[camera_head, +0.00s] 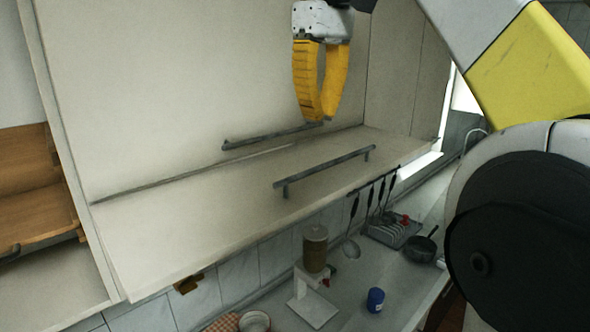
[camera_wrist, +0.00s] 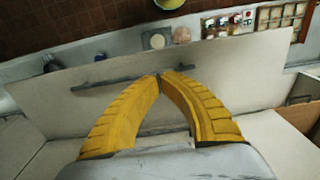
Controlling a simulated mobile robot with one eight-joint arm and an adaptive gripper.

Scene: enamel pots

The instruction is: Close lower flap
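The lower flap (camera_head: 190,225) is a pale panel that sticks out from the cabinet front, tilted outward. It carries a dark bar handle (camera_head: 325,167) near its outer edge. Above it stands the large upper panel (camera_head: 190,80), with a second bar handle (camera_head: 270,136) along its bottom. My gripper (camera_head: 317,117) has yellow fingers pointing down, above the lower flap, near the right end of the upper handle. In the wrist view my gripper's fingertips (camera_wrist: 160,77) come together in front of a bar handle (camera_wrist: 115,82). I see nothing between them; contact with the handle cannot be told.
Several utensils (camera_head: 370,200) hang below the flap on the right. On the counter stand a dispenser (camera_head: 315,248), a blue cup (camera_head: 375,300), a dish rack (camera_head: 392,232) and a dark pan (camera_head: 420,248). An open wooden compartment (camera_head: 28,185) is at the left.

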